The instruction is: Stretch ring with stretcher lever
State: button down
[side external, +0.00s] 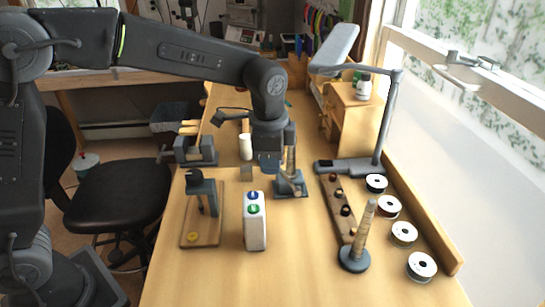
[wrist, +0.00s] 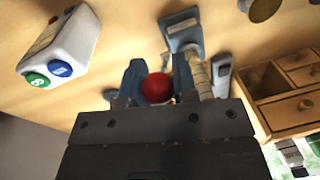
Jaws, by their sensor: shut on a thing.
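The ring stretcher (side external: 290,186) is a blue-grey stand with a ribbed, pale upright column, at the middle of the bench. In the wrist view its base (wrist: 185,30) and ribbed column (wrist: 201,76) show just beyond my fingers. The lever's red ball knob (wrist: 157,88) sits between my two blue-grey fingers. My gripper (wrist: 157,80) is shut on this knob. In the side view my gripper (side external: 269,162) is beside the stretcher's left side, and the knob is hidden there. I cannot make out a ring on the stretcher.
A white box with green and blue buttons (side external: 255,228) stands in front. A wooden-based tool (side external: 204,205) is at left, a tapered mandrel (side external: 360,235) at front right. Several spools (side external: 404,234) line the right edge. A lamp (side external: 385,120) stands behind.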

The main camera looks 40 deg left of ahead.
jog(key=shift+s+a+f+t+h, duration=0.25)
jog(key=shift+s+a+t+h, duration=0.1)
jog(key=shift+t+h, duration=0.05)
jog(key=s+f, duration=0.1)
jog(key=a+f, duration=0.1)
jog(key=f, duration=0.1)
jog(key=s+a+f, duration=0.1)
jog(key=shift+s+a+f, duration=0.25)
jog(key=shift+s+f, duration=0.05)
jog(key=shift+f, duration=0.1)
jog(key=shift+s+a+f, duration=0.1)
jog(key=shift+s+f, duration=0.05)
jog(key=shift+f, duration=0.35)
jog(key=shift+r, duration=0.15)
dwell(0.3)
jog(key=c, duration=1)
grip_release()
jog(key=shift+r, duration=0.1)
